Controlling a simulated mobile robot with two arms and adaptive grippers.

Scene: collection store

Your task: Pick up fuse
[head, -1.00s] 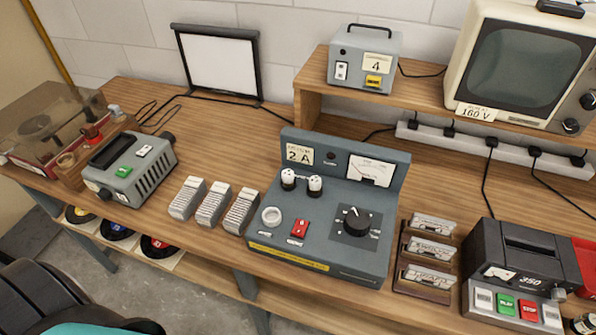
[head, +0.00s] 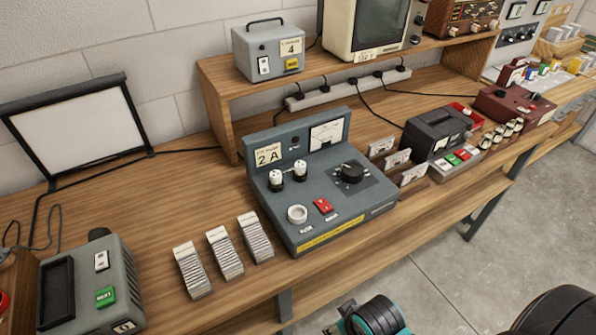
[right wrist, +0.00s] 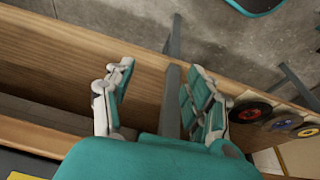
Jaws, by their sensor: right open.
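A grey-blue test console (head: 340,214) marked "2 A" stands at the bench's front edge. Two white, round-topped pieces with dark bases, which look like fuses, stand upright on it: the left one (head: 276,180) and the right one (head: 300,169). A white ring-shaped socket (head: 297,213) sits in front of them, beside a red switch (head: 323,205). My right gripper (right wrist: 160,90) is open and empty in the right wrist view, near the bench's front edge, with floor beyond it. It touches no fuse. My left gripper is not in view.
Ribbed white blocks (head: 225,253) stand left of the console. A grey-green box (head: 95,285) is at the front left. Card holders (head: 397,160) and a black unit (head: 436,135) stand to the right. A raised wooden shelf (head: 225,115) is behind. Bare bench lies at centre left.

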